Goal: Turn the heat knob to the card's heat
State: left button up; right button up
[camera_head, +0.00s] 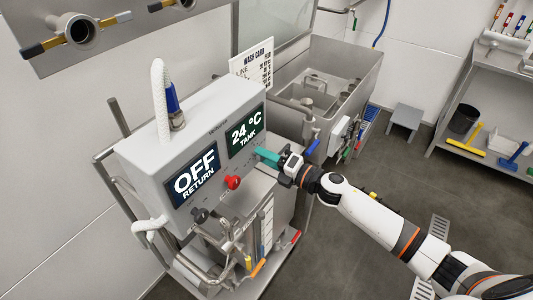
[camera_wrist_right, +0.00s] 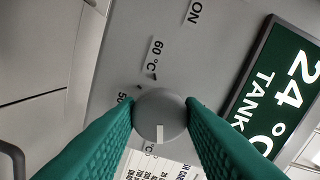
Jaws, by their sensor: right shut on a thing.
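The round grey heat knob (camera_wrist_right: 160,112) shows in the right wrist view, with a white mark pointing toward the bottom of the picture. Printed labels stand around it, including 60 °C (camera_wrist_right: 155,55) and a partly hidden 50. My right gripper (camera_head: 266,155) has its teal fingers at the control box, shut on the knob from both sides. In the head view the gripper hides the knob. The white wash card (camera_head: 256,66) stands behind the box; its lines are too small to read here. My left gripper is out of view.
The grey control box (camera_head: 160,140) carries a display reading 24 °C TANK (camera_head: 245,130) and one reading OFF RETURN (camera_head: 195,176). A red knob (camera_head: 233,182) and a dark knob (camera_head: 200,215) sit on its lower front. Pipes and coloured valve handles lie below.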

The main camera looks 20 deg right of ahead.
jog(key=shift+m+p, duration=0.3)
jog(key=shift+m, duration=0.6)
jog(key=o, duration=1)
jog(key=b+v, duration=0.4)
jog(key=v, duration=0.8)
jog(key=shift+d, duration=0.1)
